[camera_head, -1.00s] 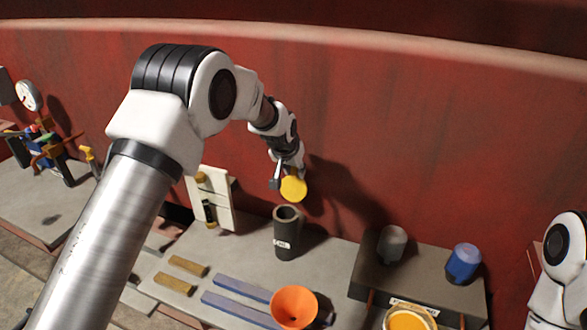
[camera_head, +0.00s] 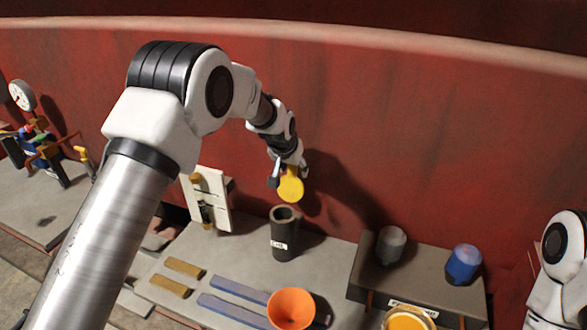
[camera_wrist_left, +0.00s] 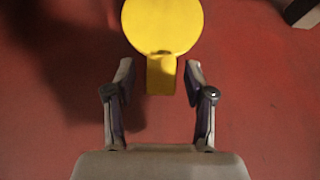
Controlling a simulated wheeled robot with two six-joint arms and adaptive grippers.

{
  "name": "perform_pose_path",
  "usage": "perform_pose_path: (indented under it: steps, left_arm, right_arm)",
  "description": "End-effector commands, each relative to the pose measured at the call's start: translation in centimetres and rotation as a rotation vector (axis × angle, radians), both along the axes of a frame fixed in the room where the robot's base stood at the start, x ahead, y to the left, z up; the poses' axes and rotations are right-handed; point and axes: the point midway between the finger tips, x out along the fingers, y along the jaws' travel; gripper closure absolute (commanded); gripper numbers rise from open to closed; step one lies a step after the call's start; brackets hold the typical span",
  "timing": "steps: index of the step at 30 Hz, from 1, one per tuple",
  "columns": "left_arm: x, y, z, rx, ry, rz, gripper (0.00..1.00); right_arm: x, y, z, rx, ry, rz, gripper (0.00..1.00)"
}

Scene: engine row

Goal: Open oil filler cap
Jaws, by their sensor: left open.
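A yellow round cap (camera_head: 291,186) with a short tab shows against the red wall, above an open-topped dark cylinder (camera_head: 284,242) with a white label. In the left wrist view the cap (camera_wrist_left: 162,24) fills the top middle, its tab pointing down toward my palm. My left gripper (camera_head: 287,172) is at the cap; in the wrist view its two fingers (camera_wrist_left: 160,80) are open, one on each side of the tab, with gaps showing. What holds the cap from behind is hidden. My right gripper is out of view; only part of that arm shows at the right edge.
An orange funnel (camera_head: 291,308), blue bars (camera_head: 240,288) and wooden blocks (camera_head: 185,268) lie on the grey bench. A dark raised box (camera_head: 365,285) at right bears a grey pot (camera_head: 391,246) and a blue can (camera_head: 463,265). A gauge (camera_head: 22,95) stands at far left.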

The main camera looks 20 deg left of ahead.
Motion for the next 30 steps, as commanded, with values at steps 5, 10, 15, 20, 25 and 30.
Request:
perform_pose_path:
  steps: [5, 10, 15, 20, 25, 30]
  left_arm:
    - [-1.4, 0.0, 3.2, 0.000, -0.001, 0.000, 0.46]
    - [-3.3, 0.0, 6.9, 0.001, 0.001, -0.001, 0.46]
    - [-4.5, 0.0, 9.2, 0.000, 0.005, -0.001, 0.46]
    - [-4.7, 0.0, 9.6, 0.000, 0.005, -0.001, 0.46]
    - [-4.7, 0.0, 9.6, 0.000, 0.005, -0.001, 0.46]
    - [-4.7, 0.0, 9.6, 0.000, 0.005, -0.001, 0.46]
  right_arm:
    - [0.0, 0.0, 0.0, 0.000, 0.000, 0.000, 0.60]
    - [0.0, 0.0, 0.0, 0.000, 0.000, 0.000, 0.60]
    - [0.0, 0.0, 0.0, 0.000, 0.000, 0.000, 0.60]
    - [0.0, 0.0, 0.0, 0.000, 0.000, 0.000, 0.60]
    - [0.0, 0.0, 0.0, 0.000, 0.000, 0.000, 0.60]
    - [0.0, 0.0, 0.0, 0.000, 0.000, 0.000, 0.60]
